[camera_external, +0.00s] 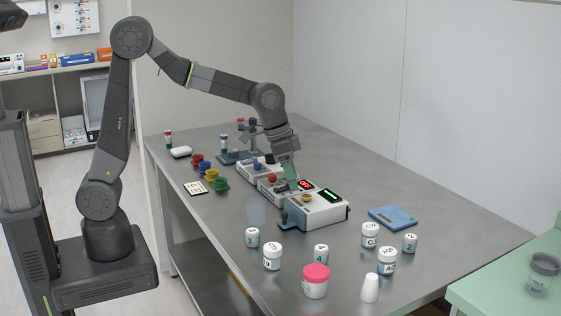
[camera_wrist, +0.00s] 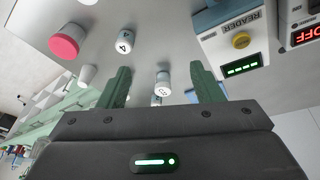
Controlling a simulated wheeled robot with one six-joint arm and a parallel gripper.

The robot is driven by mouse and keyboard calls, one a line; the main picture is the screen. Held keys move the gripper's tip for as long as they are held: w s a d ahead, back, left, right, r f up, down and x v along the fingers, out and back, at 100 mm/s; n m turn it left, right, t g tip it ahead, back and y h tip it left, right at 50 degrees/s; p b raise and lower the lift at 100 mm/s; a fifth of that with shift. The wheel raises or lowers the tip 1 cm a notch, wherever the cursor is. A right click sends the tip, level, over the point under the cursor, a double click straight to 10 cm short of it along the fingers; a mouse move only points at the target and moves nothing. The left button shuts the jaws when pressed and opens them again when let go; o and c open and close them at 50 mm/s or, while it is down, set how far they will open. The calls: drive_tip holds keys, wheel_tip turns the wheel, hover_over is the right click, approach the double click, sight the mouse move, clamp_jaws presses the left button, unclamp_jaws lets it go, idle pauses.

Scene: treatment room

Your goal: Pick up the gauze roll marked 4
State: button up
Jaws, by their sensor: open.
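The gauze roll marked 4 (camera_external: 321,254) is a small white and teal cylinder standing upright on the grey table, near the front middle in the external view. In the wrist view the roll (camera_wrist: 125,43) appears at upper left, with its 4 readable. My gripper (camera_external: 291,178) is over the row of devices, behind and left of the roll and apart from it. In the wrist view my gripper (camera_wrist: 161,72) is open with green fingers and holds nothing. A lettered white jar (camera_wrist: 163,83) shows between the fingers but stands farther off.
A reader device (camera_external: 318,212) sits behind. A blue case (camera_external: 393,217) lies right; bare table extends beyond.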

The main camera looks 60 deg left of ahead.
drive_tip(key=s+d+m+h, duration=0.1)
drive_tip(key=d+m, duration=0.3)
drive_tip(key=d, duration=0.4)
approach(320, 247)
drive_tip(key=x, duration=0.5)
drive_tip(key=shift+s, duration=0.1)
drive_tip(key=shift+t, duration=0.3)
drive_tip(key=shift+p+x, duration=0.45)
drive_tip(key=shift+x, duration=2.65)
drive_tip(key=shift+s, duration=0.1)
drive_tip(key=shift+c, duration=0.2)
drive_tip(key=c, duration=1)
